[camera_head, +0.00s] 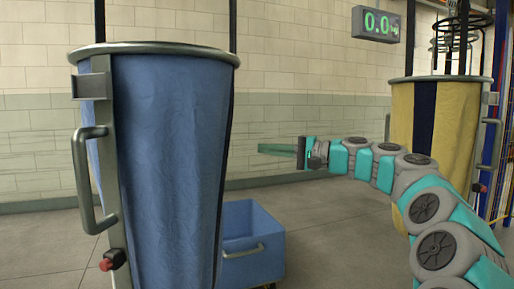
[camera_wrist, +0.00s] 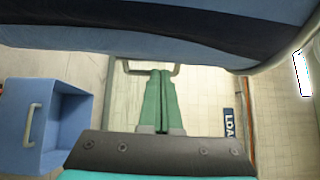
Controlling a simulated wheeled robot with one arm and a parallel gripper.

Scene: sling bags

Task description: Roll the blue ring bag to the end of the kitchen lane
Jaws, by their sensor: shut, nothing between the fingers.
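The blue ring bag (camera_head: 170,150) hangs from a round metal rim at the left of the head view, with a grey handle (camera_head: 88,185) and a red knob on its frame. It also fills the top of the wrist view (camera_wrist: 130,38), with a dark band and a grey rim. My gripper (camera_head: 262,149) is to the right of the bag, pointing toward it with a gap between in the picture. In the wrist view its green fingers (camera_wrist: 160,75) are together and empty. A grey bar-shaped handle (camera_wrist: 176,70) shows at the fingertips; I cannot tell whether they touch it.
A blue tub cart (camera_head: 262,240) with a handle stands behind the bag; it also shows in the wrist view (camera_wrist: 70,130). A yellow bag (camera_head: 450,130) with a dark stripe hangs at the right. A green display (camera_head: 376,25) hangs above.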

